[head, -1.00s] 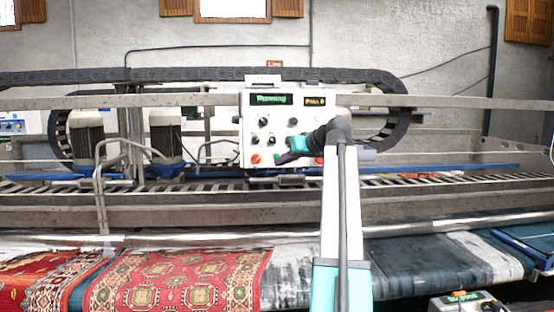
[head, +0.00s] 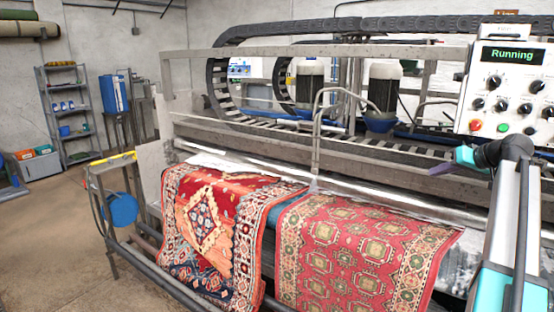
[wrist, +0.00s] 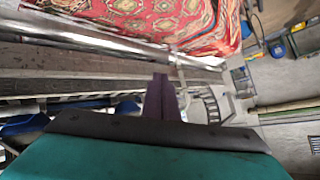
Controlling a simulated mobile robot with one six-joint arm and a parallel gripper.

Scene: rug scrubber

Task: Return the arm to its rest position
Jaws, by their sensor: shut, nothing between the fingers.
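My gripper (head: 438,170) shows at the right of the head view, at the end of my raised arm. It hangs in front of the machine, just below and left of the white control panel (head: 507,85). The panel's green display reads "Running". In the wrist view the purple fingers of my gripper (wrist: 160,77) are together, with nothing between them. The arm reaches up from the bottom right of the head view, bent at the wrist.
A red patterned rug (head: 215,215) and a second red rug (head: 365,250) hang over the machine's front. Metal rails (head: 300,55) run behind. A blue disc (head: 122,209) is on the machine's left end. Open floor (head: 50,250) lies left, before a shelf (head: 68,100).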

